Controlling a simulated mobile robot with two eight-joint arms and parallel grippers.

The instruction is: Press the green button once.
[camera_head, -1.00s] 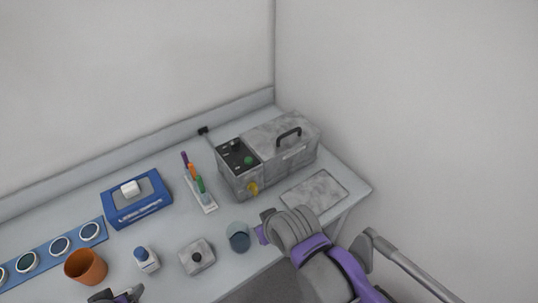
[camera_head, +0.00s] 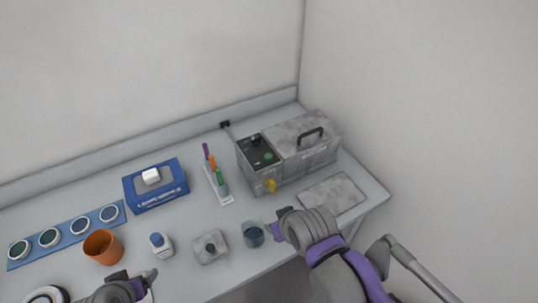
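The green button (camera_head: 268,156) is on the dark top panel of a grey metal box (camera_head: 291,150) at the right of the table. A black knob (camera_head: 256,140) sits behind it and a yellow knob (camera_head: 270,185) is on the front face. My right gripper (camera_head: 277,225) is at the table's front edge, in front of the box and apart from the button; its fingers are mostly hidden by the wrist. My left gripper (camera_head: 148,281) is low at the front edge, left of centre, far from the button; its finger gap is unclear.
A glass beaker (camera_head: 253,235) stands beside my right gripper. A pen rack (camera_head: 220,188), blue box (camera_head: 156,187), orange cup (camera_head: 103,247), white bottle (camera_head: 161,245), grey block (camera_head: 210,247) and blue strip of discs (camera_head: 66,237) stand leftward. A flat grey plate (camera_head: 333,194) lies right.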

